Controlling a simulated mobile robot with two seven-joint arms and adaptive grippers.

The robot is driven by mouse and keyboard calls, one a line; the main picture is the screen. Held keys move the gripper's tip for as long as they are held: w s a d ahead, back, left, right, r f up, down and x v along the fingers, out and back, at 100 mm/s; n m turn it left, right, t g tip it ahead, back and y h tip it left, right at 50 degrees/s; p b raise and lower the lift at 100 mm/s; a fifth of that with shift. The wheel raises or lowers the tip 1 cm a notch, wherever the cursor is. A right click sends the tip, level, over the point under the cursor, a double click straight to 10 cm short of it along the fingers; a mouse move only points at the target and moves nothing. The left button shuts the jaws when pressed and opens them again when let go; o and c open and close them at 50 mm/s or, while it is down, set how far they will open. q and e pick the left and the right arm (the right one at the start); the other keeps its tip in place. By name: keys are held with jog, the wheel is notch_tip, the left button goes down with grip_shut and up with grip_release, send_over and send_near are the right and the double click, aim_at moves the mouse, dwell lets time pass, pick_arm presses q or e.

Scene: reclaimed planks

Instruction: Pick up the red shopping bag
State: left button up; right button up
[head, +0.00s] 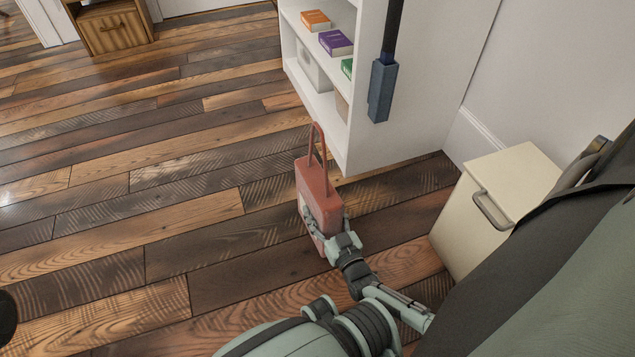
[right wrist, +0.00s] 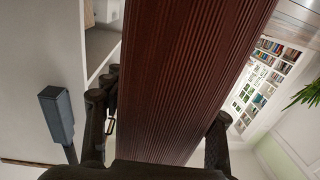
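The red shopping bag (head: 313,185) is upright and slightly tilted, with its loop handle on top, left of the white shelf's near end in the head view. My right gripper (head: 328,226) has its fingers around the bag's lower part, one on each side. In the right wrist view the bag (right wrist: 190,80) fills the middle as a dark red ribbed face, with dark fingers at both sides of it. The fingers look closed on it. Whether its bottom touches the floor is not clear. My left gripper is not in view.
A white shelf (head: 405,135) with books stands behind the bag. A dark blue-grey box on a post (head: 382,90) is in front of the shelf's side. A cream cabinet (head: 470,220) with a handle is at the right. The plank floor (head: 150,200) to the left is clear.

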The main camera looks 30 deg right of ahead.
jog(key=shift+r, duration=0.1)
jog(key=c, duration=0.9)
